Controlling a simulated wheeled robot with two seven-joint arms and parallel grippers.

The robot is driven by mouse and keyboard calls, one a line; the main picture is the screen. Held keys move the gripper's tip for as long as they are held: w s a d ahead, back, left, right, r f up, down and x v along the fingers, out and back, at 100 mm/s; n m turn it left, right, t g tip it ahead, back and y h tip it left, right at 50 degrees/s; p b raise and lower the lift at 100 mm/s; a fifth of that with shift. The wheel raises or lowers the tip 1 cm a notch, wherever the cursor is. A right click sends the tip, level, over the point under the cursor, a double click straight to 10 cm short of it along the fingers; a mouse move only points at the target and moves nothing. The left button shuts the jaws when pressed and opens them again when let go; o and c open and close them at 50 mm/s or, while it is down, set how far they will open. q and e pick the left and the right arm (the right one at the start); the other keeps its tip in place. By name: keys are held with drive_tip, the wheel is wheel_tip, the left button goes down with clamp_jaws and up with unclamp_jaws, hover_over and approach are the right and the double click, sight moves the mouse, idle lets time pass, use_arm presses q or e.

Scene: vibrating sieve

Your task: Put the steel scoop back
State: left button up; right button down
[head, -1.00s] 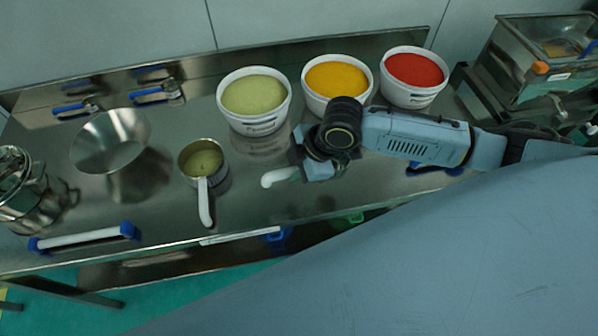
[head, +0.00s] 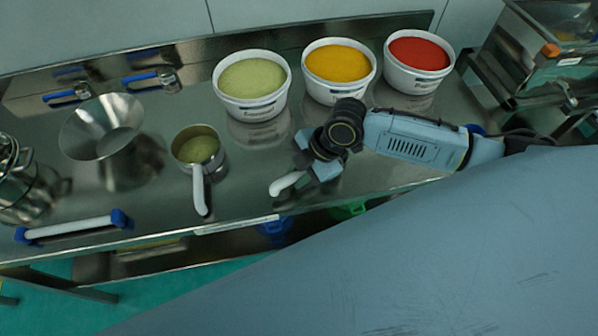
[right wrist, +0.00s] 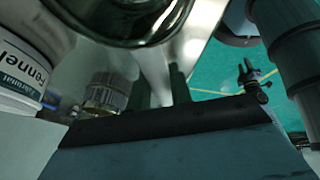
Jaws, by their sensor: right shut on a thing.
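My right gripper (head: 312,166) is over the steel table, near its front edge and to the right of the powder-filled pot. It is shut on the steel scoop, whose white handle (head: 288,183) sticks out to the left below the fingers. The scoop's bowl is hidden in the head view. A rounded steel shape at the top of the right wrist view (right wrist: 120,18) looks like it. My left gripper is in neither view.
Tubs of green (head: 252,108), yellow (head: 338,94) and red powder (head: 412,82) stand along the back. A steel pot with green powder (head: 198,150), a steel funnel (head: 85,130) and a white-and-blue bar handle (head: 72,229) are to the left. A machine (head: 545,60) stands back right.

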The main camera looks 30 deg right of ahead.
drive_tip(key=shift+f+b, duration=0.6)
drive_tip(key=shift+f, duration=0.2)
drive_tip(key=shift+f, duration=0.2)
drive_tip(key=c, duration=1.2)
unclamp_jaws()
drive_tip(key=shift+o, duration=0.4)
drive_tip(key=o, duration=0.4)
drive_tip(key=shift+o, duration=0.2)
drive_tip(key=shift+r, duration=0.1)
